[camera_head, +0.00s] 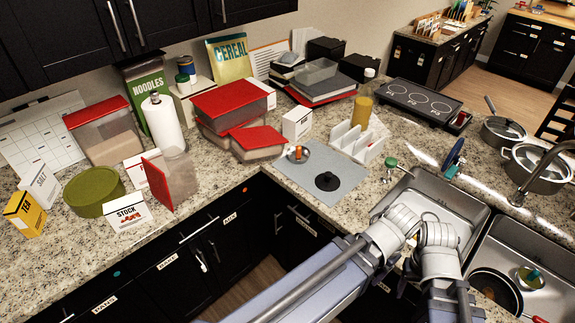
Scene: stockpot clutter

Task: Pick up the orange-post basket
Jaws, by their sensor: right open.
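The orange-post basket (298,154) is a small, round metal sink strainer with an orange post. It stands upright at the back left of the grey mat (290,174), near the counter's front edge. My right arm comes in from the bottom and folds over the front edge of the left sink. My right gripper (398,276) shows only as small dark parts beside the arm links; it is open, apart from the basket, to its lower right. My left gripper is not in view.
A black disc with a knob (327,182) lies on the mat in front of the basket. A white rack (360,145) stands to the right, a white box (297,123) behind, and a red-lidded container (257,141) to the left. A green-post strainer (530,277) is in the right sink.

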